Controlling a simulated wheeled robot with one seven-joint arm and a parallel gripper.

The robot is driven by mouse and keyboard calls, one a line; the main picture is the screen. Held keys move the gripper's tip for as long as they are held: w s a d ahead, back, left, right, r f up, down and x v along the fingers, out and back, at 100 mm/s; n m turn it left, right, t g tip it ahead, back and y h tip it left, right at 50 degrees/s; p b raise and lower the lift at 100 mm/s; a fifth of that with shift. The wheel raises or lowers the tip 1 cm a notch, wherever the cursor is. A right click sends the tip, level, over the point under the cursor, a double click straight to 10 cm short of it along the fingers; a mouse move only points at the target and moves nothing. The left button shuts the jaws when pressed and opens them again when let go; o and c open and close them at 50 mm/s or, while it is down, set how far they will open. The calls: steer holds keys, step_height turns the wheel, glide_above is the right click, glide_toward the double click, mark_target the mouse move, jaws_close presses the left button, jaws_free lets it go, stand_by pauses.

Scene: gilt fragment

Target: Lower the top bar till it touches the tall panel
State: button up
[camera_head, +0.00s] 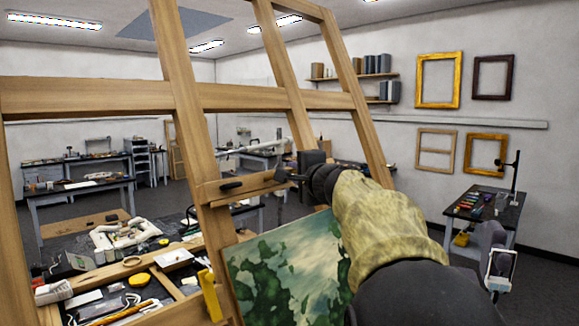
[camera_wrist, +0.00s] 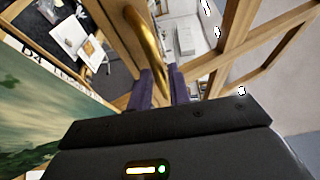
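The tall panel (camera_head: 288,270), painted in green and pale tones, stands on the wooden easel; it also fills the left of the wrist view (camera_wrist: 45,125). The top bar (camera_head: 215,194) is a short wooden piece with dark knobs, crossing the easel above the panel. A gap shows between the bar and the panel's top edge. My gripper (camera_head: 300,172) is at the bar's right end, above the panel. In the wrist view, a curved brass handle (camera_wrist: 148,40) runs between my two dark fingers (camera_wrist: 163,82). Whether they press on it is unclear.
The easel's wide crossbeam (camera_head: 240,97) and slanted posts stand around my gripper. A cluttered bench (camera_head: 130,285) lies at lower left. A small table (camera_head: 487,215) stands at the right, and frames (camera_head: 438,80) hang on the wall.

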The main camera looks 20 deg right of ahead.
steer(key=shift+w, duration=0.65)
steer(key=shift+s, duration=0.1)
steer(key=shift+c, duration=0.2)
jaws_close()
